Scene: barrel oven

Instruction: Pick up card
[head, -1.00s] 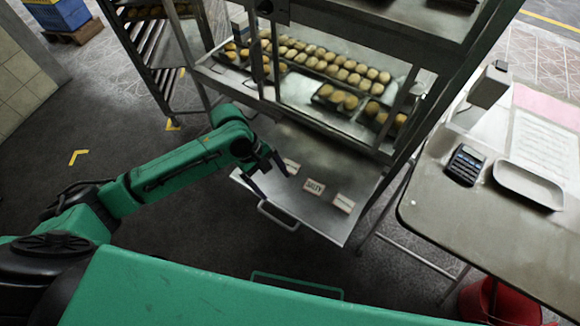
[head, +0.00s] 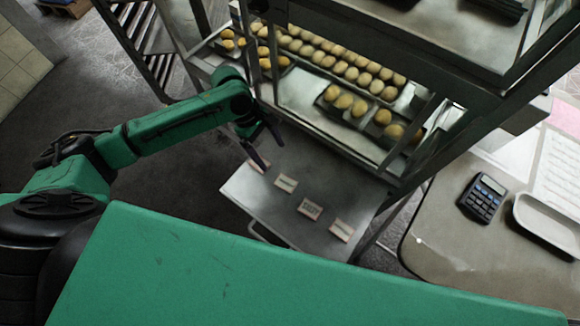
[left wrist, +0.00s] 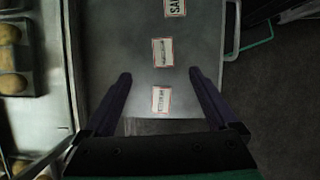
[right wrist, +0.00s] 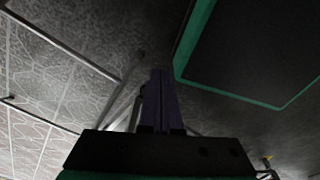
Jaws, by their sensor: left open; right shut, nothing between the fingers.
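Several small white cards with red edges lie in a row on a metal shelf (head: 236,190): one at the left (head: 258,166) partly behind a finger, then a second (head: 286,183), a third (head: 310,208) and a fourth (head: 342,230). My left gripper (head: 272,152) is open and empty above the left end of the row. In the left wrist view the end card (left wrist: 161,100) appears between the open fingers, with another card (left wrist: 163,52) beyond it and a third (left wrist: 175,8) cut off at the top. My right gripper (right wrist: 159,74) is shut and empty, away from the cards.
A glass-sided cabinet with trays of buns (head: 345,68) rises behind the shelf. At the right stands a table (head: 440,225) with a calculator (head: 482,198) and a white tray (head: 550,215). A rack (head: 135,35) is at the upper left.

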